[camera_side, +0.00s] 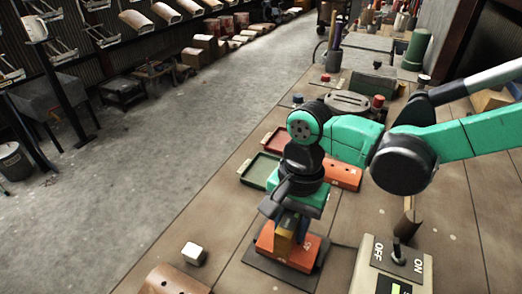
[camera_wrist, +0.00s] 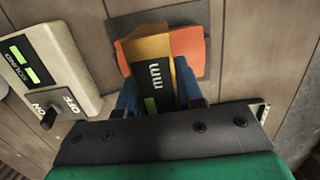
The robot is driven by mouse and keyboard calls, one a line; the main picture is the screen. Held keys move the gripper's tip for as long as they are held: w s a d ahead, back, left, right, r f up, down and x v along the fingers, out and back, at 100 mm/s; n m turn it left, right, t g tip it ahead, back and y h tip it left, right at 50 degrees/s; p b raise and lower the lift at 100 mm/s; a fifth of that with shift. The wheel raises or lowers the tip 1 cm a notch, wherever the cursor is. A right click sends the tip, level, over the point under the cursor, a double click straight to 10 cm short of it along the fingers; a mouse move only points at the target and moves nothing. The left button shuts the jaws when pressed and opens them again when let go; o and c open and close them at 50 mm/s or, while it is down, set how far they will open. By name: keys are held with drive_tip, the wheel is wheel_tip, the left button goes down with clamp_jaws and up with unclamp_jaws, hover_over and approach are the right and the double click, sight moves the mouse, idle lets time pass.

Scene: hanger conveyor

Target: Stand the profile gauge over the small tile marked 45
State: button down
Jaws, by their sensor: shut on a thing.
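My gripper (camera_side: 290,222) points down and is shut on the profile gauge, a yellow and dark upright block (camera_side: 284,238). In the wrist view the gauge (camera_wrist: 153,78) shows "mm" and a green patch on its dark face, between the blue fingers (camera_wrist: 160,97). The small orange tile marked 45 (camera_side: 302,257) lies on a dark mat (camera_side: 254,256) directly below. The gauge hides part of the tile, which also shows behind it in the wrist view (camera_wrist: 190,46). I cannot tell whether the gauge touches the tile.
A control box (camera_side: 395,268) with an ON/OFF switch stands to the right. Another orange piece with holes (camera_side: 346,173), a green tray (camera_side: 257,171) and a red tray (camera_side: 276,140) lie behind. A white cube (camera_side: 193,253) and a brown curved piece (camera_side: 172,280) are at the left front.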

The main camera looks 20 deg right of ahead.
drive_tip(key=shift+f, duration=1)
drive_tip(key=shift+c, duration=2.4)
unclamp_jaws()
drive_tip(key=shift+w+d+r, duration=0.1)
drive_tip(key=shift+w+r, duration=0.05)
drive_tip(key=shift+r, duration=1.25)
drive_tip(key=shift+w+d+r, duration=0.1)
drive_tip(key=shift+r, duration=1.3)
